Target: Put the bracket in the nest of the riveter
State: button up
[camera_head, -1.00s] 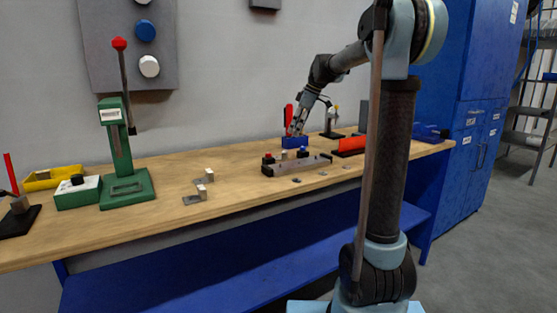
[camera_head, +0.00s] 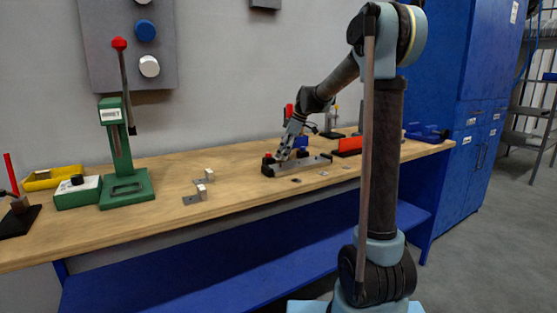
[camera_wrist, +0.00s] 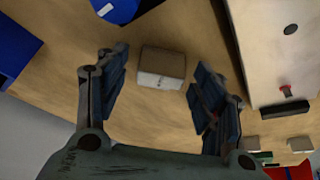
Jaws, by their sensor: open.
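The green riveter (camera_head: 116,150) stands at the left of the bench, with a red-knobbed lever and a recessed nest (camera_head: 127,188) on its base; the nest looks empty. My gripper (camera_head: 281,157) is low over the bench behind the dark fixture bar. In the wrist view my gripper (camera_wrist: 158,92) is open, with a small tan, pale-sided block (camera_wrist: 162,67) between its fingers, apart from both. I cannot tell if this block is the bracket. Two small angled metal pieces (camera_head: 197,194) lie on the bench right of the riveter.
The long fixture bar (camera_head: 298,166) with red-knobbed clamps is close to my gripper; it also shows in the wrist view (camera_wrist: 265,55). A blue bin (camera_wrist: 115,8) is near. A yellow tray (camera_head: 52,177) and a white-topped box (camera_head: 78,191) are at far left. Bench between fixture and riveter is mostly clear.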

jog(key=shift+f, duration=0.15)
jog(key=c, duration=1.2)
jog(key=shift+c, duration=0.2)
notch_tip(320, 180, up, 10)
